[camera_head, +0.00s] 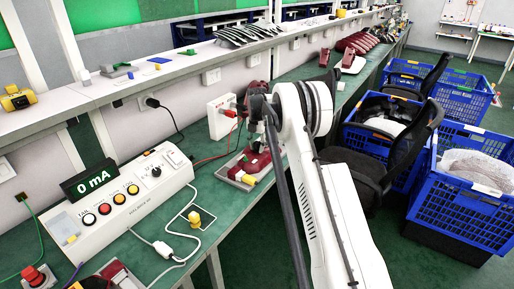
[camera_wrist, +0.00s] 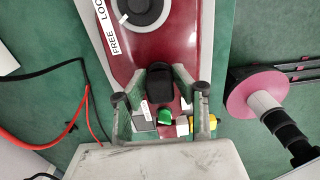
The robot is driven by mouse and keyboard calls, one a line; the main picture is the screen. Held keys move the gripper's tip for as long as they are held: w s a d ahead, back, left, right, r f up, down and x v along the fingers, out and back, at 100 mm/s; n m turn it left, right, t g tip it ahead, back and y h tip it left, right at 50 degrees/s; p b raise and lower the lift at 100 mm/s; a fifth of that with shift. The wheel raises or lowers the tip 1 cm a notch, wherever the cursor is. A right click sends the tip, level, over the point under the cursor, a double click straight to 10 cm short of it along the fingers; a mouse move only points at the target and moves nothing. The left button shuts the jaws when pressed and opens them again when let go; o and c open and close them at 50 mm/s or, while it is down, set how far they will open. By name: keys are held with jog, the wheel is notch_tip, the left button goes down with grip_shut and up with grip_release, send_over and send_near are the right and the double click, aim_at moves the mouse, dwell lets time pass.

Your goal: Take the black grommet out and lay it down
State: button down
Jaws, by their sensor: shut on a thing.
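In the wrist view a dark red fixture (camera_wrist: 128,55) with a round knob (camera_wrist: 143,10) and a "FREE LOC…" label lies on the green bench. My gripper (camera_wrist: 160,82) is over its lower end, with its grey fingers closed in on a small black piece, which looks like the black grommet (camera_wrist: 160,88). The fingers hide its sides, and I cannot tell whether it is seated or clear of the red part. In the head view my gripper (camera_head: 257,143) points down over the red fixture (camera_head: 254,164); the grommet is hard to make out there.
A green piece (camera_wrist: 164,117) and a yellow connector (camera_wrist: 207,122) sit close to my fingers. A white box with red leads (camera_head: 221,117) stands behind the fixture. A control box reading 0 mA (camera_head: 140,190) is at left. Blue crates (camera_head: 465,205) and a chair stand right.

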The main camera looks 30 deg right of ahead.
aim_at(257, 142)
jog(key=shift+r, duration=0.3)
jog(key=shift+r, duration=0.3)
jog(key=shift+r, duration=0.85)
jog(key=shift+r+p, duration=0.35)
jog(key=shift+r, duration=0.4)
